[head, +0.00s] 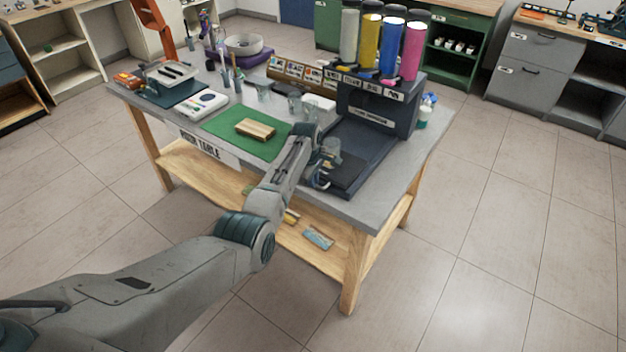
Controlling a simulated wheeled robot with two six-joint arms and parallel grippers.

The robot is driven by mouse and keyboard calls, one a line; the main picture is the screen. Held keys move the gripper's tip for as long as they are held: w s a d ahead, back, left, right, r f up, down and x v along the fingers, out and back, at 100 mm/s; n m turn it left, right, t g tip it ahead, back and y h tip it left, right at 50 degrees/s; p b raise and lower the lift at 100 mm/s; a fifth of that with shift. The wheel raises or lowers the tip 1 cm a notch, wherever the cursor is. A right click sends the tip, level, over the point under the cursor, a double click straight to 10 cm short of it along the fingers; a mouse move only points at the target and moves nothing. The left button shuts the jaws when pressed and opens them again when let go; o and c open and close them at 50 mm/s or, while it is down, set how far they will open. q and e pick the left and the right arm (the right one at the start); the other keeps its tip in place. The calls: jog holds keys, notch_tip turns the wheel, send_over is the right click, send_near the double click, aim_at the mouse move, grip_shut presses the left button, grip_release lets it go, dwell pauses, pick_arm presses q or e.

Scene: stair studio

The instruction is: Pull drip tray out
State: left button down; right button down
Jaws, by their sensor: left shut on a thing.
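The paint dispenser (376,108) is a dark machine on the right part of the table, with several colored cylinders on top. Its dark drip tray (347,174) lies low at the front of the base. My left arm reaches in from the left, and my left gripper (322,180) is at the tray's front left edge, shut on the drip tray. The fingertips are small and partly hidden by the wrist, so the exact grip is unclear. My right gripper is not in view.
The grey-topped table (390,200) holds a green mat (225,125) with a wooden block (255,129), a white scale (202,105) and several clear cups near the dispenser. A lower shelf (300,235) holds small items. Open floor lies to the right.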

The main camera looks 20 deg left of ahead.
pick_arm(q)
jog(key=shift+w, duration=0.1)
jog(key=c, duration=1.5)
grip_release()
jog(key=r, duration=0.3)
jog(key=s+r+b, duration=0.1)
jog(key=r, duration=0.3)
jog(key=s+r, duration=0.1)
jog(key=r, duration=0.2)
jog(key=shift+a+r+b, duration=0.3)
jog(key=shift+r+b, duration=0.05)
jog(key=shift+b, duration=0.05)
